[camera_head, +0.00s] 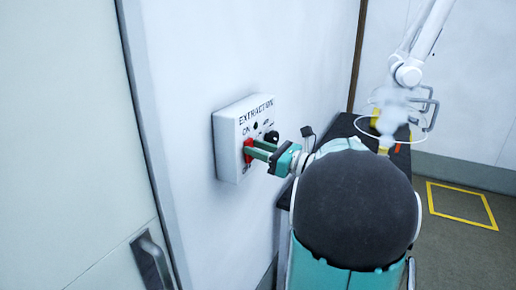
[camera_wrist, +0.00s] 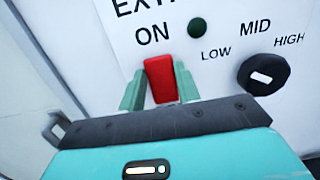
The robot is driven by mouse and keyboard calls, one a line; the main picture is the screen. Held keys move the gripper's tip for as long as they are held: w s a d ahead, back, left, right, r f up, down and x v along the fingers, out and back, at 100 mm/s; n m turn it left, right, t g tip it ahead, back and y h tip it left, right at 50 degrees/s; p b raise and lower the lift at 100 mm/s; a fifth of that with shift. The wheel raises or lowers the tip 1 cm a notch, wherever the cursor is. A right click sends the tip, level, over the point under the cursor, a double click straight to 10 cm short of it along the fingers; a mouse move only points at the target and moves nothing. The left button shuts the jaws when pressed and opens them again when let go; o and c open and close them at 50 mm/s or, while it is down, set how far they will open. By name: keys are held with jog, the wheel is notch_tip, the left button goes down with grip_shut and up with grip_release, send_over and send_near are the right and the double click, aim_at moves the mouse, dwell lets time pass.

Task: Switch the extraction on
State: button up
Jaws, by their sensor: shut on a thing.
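The white extraction box (camera_head: 228,146) is mounted on the wall and labelled EXTRACTION. Its red switch (camera_wrist: 161,79) sits below the word ON in the wrist view; the lower part is hidden by my gripper. A dark green round lamp (camera_wrist: 197,27) and a black knob (camera_wrist: 264,75) with LOW, MID and HIGH marks are to its right. My gripper (camera_wrist: 161,90) reaches the front of the box, its two green fingers on either side of the red switch and closed on it. The switch also shows in the head view (camera_head: 249,150).
A door with a grey handle (camera_head: 152,262) is at the left. A dark bench (camera_head: 345,127) stands behind my arm, under a white jointed extraction arm (camera_head: 408,72) with a pale plume below it. A yellow floor square (camera_head: 462,205) lies at the right on clear floor.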

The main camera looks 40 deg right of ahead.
jog(key=t, duration=0.1)
jog(key=f+t+y, duration=0.1)
jog(key=t, duration=0.1)
jog(key=shift+s, duration=0.15)
jog(key=o, duration=1)
jog(key=v, duration=1.4)
jog(key=shift+f, duration=0.1)
jog(key=shift+a, duration=0.1)
